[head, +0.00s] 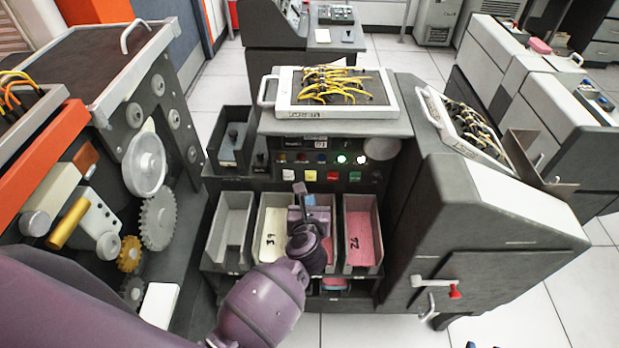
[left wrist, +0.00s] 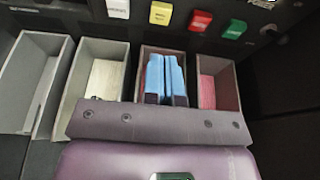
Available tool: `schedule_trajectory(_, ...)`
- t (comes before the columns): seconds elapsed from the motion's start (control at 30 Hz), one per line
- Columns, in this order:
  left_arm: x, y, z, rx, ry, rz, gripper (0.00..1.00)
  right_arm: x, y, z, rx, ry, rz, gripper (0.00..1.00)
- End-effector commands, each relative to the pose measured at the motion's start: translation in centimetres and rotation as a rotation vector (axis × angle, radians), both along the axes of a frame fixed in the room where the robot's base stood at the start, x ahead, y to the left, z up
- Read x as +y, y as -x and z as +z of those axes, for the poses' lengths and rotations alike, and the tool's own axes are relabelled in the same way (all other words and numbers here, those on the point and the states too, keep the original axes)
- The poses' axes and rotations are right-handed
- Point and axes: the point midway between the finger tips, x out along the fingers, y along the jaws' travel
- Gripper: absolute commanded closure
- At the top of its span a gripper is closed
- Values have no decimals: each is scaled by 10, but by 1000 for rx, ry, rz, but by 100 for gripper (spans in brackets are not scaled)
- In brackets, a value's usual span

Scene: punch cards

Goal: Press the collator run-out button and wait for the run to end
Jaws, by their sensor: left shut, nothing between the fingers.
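The collator's front panel carries a row of coloured push buttons: white (head: 287,175), yellow (head: 310,175), red (head: 333,175) and green (head: 355,175). The yellow button (left wrist: 160,13) and red button (left wrist: 200,22) also show at the top of the left wrist view. Their labels are too small to read, so I cannot tell which is the run-out button. My left gripper (head: 306,199) is shut and empty, its blue fingertips just below the yellow button in the picture. In the left wrist view the fingertips (left wrist: 166,66) appear apart from the buttons. My right gripper is not in view.
Card pockets stand below the panel, one with cream cards (head: 272,235) and one with pink cards (head: 362,240). Lamps (head: 343,158) above the buttons include lit green ones. A plugboard with yellow wires (head: 335,90) lies on top. An orange-edged machine with gears (head: 158,220) stands left.

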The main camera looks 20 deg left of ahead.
Motion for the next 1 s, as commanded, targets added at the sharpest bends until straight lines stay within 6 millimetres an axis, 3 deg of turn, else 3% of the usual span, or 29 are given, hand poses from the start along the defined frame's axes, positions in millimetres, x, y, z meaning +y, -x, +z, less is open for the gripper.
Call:
schedule_trajectory(0.17, 2, -8, -3, -6, 7, 0, 100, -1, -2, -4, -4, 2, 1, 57)
schedule_trajectory(0.6, 15, -55, -20, -5, 3, -2, 100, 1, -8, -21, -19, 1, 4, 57)
schedule_trajectory(1.0, 24, -85, -27, -4, 4, 0, 100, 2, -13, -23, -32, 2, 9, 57)
